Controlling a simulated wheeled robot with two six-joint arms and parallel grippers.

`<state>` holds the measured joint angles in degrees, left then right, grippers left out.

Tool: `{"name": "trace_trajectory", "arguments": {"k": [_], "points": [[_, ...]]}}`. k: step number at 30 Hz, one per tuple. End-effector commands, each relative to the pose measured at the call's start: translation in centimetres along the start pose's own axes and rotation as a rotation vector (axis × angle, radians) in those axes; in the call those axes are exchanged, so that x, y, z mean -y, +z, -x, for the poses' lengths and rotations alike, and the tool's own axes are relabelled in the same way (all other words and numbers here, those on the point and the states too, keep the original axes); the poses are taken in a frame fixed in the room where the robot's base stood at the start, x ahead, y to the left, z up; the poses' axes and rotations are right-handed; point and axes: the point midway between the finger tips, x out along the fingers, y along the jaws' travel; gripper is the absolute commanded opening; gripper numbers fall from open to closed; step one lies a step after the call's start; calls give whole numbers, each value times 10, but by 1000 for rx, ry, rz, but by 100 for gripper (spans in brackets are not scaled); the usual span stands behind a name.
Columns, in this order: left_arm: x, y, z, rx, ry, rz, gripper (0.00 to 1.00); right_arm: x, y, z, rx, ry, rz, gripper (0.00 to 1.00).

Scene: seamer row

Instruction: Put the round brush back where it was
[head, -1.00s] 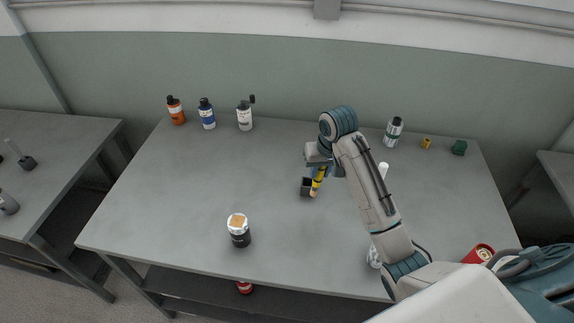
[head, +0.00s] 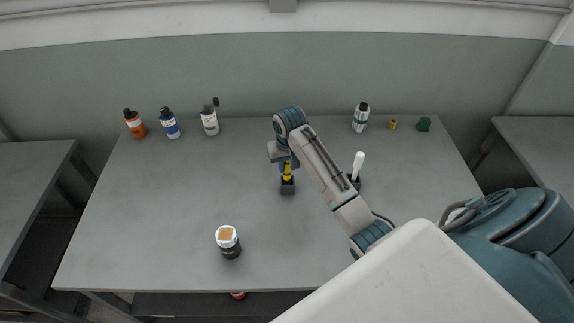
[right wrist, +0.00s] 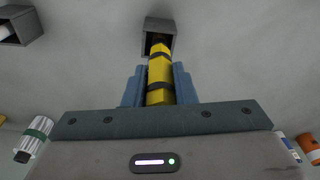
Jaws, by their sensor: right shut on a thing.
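The round brush shows as a yellow handle with black bands (head: 287,171), also in the right wrist view (right wrist: 160,75). My right gripper (right wrist: 159,84) is shut on it, with a blue finger on each side; in the head view this gripper (head: 285,163) is partly hidden by its own arm. A small dark square holder (head: 288,188) stands right below the brush, and shows at the top of the right wrist view (right wrist: 160,24). The brush's lower end meets the holder's opening; how deep it sits I cannot tell. My left gripper is out of view.
A second dark holder (head: 355,183) with a white-handled tool (head: 358,162) stands to the right, behind my forearm. Several bottles (head: 168,123) line the back left. The table's middle left is clear.

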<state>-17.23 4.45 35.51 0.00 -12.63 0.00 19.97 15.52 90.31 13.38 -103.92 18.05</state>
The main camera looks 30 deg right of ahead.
Motion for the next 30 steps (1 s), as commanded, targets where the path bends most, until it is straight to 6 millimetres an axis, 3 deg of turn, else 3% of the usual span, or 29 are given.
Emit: {"name": "trace_trajectory", "arguments": {"k": [4, 14, 15, 18, 26, 30], "points": [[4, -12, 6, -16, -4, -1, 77, 0, 2, -12, 1, 1, 1, 2], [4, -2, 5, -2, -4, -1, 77, 0, 2, -16, 0, 1, 1, 2], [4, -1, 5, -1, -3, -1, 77, 0, 2, -16, -1, 1, 1, 30], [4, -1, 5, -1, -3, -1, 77, 0, 2, -16, -1, 1, 1, 46], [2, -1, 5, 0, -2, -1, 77, 0, 2, -15, -1, 1, 1, 46], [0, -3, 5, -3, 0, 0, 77, -1, -6, -5, -5, 0, 1, 46]]}}
